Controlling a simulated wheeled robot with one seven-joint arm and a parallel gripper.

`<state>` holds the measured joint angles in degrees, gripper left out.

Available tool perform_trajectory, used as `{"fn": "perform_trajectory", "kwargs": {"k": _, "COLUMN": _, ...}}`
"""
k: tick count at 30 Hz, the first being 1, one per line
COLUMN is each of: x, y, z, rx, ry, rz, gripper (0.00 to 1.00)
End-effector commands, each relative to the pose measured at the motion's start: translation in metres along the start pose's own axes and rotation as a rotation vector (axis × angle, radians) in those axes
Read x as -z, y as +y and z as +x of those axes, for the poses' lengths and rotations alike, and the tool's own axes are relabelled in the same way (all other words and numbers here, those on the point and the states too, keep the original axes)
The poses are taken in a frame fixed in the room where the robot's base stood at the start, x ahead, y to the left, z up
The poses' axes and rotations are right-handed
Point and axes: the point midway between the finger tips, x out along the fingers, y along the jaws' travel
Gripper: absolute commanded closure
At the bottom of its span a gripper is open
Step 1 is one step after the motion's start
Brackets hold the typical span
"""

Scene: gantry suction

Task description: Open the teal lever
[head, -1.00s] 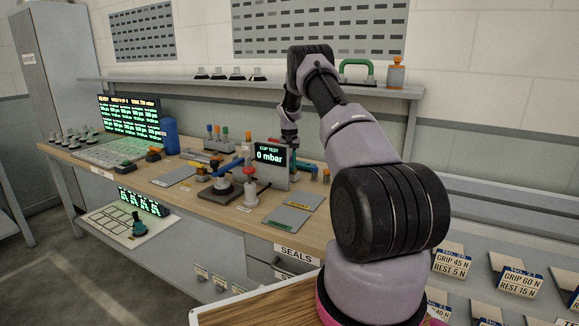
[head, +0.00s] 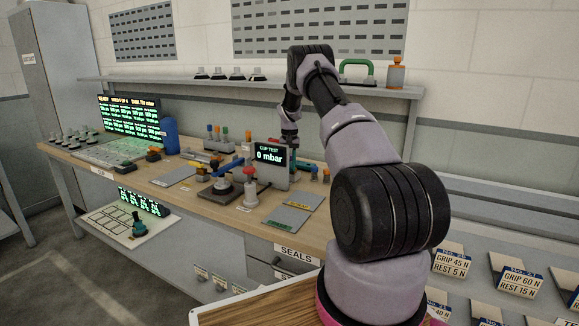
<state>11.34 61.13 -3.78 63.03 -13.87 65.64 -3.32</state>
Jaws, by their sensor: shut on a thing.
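My gripper (head: 289,139) is at the far end of my arm, just behind the top right part of the CUP TEST display. It is small in the head view, and its fingertips are partly hidden by the display. A small teal part (head: 293,157), which looks like the teal lever, shows right below the fingers, beside the display's right edge. My gripper is shut on it. Most of the lever and its mount are hidden, so its angle cannot be told.
The CUP TEST display (head: 270,155) reads 0 mbar and stands close in front of the gripper. A blue-handled lever (head: 228,166) and a red-topped grey post (head: 249,187) stand nearer on the wooden bench (head: 150,188). A wall shelf (head: 190,82) runs behind.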

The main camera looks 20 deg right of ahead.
Motion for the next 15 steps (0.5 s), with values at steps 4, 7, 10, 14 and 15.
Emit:
{"fn": "perform_trajectory", "kwargs": {"k": 4, "x": 0.001, "y": 0.003, "z": -0.001, "rx": 0.000, "ry": 0.002, "rz": -0.030, "gripper": 1.00}}
{"fn": "perform_trajectory", "kwargs": {"k": 7, "x": 0.001, "y": 0.006, "z": -0.001, "rx": -0.001, "ry": 0.002, "rz": -0.071, "gripper": 1.00}}
{"fn": "perform_trajectory", "kwargs": {"k": 10, "x": 0.002, "y": 0.010, "z": -0.001, "rx": 0.000, "ry": 0.002, "rz": -0.132, "gripper": 1.00}}
{"fn": "perform_trajectory", "kwargs": {"k": 14, "x": 0.003, "y": 0.017, "z": -0.001, "rx": 0.000, "ry": 0.003, "rz": -0.236, "gripper": 1.00}}
{"fn": "perform_trajectory", "kwargs": {"k": 15, "x": 0.004, "y": 0.019, "z": -0.001, "rx": -0.001, "ry": 0.003, "rz": -0.272, "gripper": 1.00}}
